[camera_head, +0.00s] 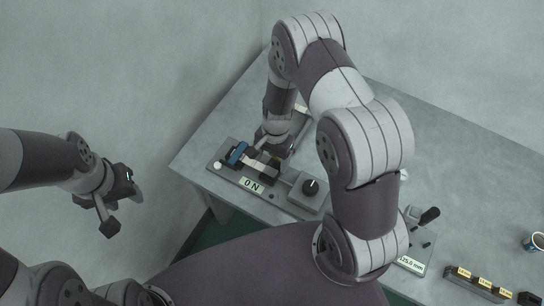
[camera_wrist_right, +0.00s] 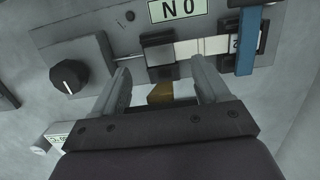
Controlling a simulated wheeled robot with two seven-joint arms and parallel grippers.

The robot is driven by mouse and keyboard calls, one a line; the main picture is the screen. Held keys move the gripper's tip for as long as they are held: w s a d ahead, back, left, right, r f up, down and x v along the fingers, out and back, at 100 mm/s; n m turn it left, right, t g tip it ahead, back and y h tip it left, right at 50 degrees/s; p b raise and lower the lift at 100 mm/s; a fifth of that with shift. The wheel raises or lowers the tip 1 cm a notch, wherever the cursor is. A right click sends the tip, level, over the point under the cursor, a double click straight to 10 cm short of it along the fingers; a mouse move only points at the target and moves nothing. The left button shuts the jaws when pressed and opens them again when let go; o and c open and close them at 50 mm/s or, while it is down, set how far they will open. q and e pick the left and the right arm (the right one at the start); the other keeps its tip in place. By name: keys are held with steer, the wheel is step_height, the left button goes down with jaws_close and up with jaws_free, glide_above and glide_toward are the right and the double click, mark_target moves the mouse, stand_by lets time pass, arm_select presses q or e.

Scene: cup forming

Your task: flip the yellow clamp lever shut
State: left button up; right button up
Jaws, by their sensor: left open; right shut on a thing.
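The yellow clamp lever (camera_wrist_right: 160,94) shows in the right wrist view as a small dark-yellow block between the fingers of my right gripper (camera_wrist_right: 160,78), beside the black clamp block on the fixture. Where the fingers touch it is not clear in this view. In the head view my right gripper (camera_head: 271,143) is over the back of the fixture, partly hidden by its own wrist, and I cannot make out the lever there. My left gripper (camera_head: 122,201) is open and empty, off the table at the left.
The grey fixture (camera_head: 222,170) carries a label, a blue part (camera_head: 236,153), a white strip and a black knob (camera_head: 310,187). My right arm spans the table (camera_head: 450,140). A black-handled device (camera_head: 429,215), yellow-labelled blocks (camera_head: 482,283) and a cup (camera_head: 534,242) stand at the right.

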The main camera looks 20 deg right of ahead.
steer(key=shift+s+f, duration=0.15)
steer(key=shift+s, duration=0.05)
steer(key=o, duration=1.5)
steer(key=shift+c, duration=0.2)
steer(key=shift+w, duration=0.2)
